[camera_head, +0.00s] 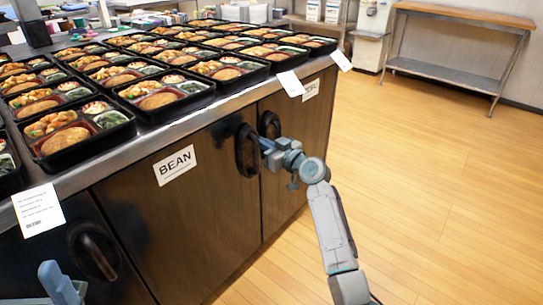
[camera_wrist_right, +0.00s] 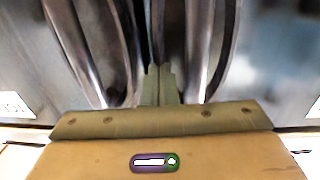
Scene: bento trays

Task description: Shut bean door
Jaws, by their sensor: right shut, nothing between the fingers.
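The bean door (camera_head: 205,200) is a dark cabinet door under the counter, with a white BEAN label (camera_head: 175,165). It looks about flush with the cabinet front; I cannot tell whether a slight gap is left. Its dark handle (camera_head: 245,152) is at its right edge. My right gripper (camera_head: 264,142) is shut and empty, at the seam between this handle and the neighbouring door's handle (camera_head: 270,125). In the right wrist view the closed fingertips (camera_wrist_right: 160,70) point between the two handles. A blue-grey part of my left arm shows at the bottom left; its jaws cannot be made out.
Several filled bento trays (camera_head: 125,130) cover the counter (camera_head: 190,118) above the doors. Another dark handle (camera_head: 93,252) is on the door at lower left. Paper tags hang from the counter edge. The wooden floor (camera_head: 430,180) at right is clear up to a side table (camera_head: 460,17).

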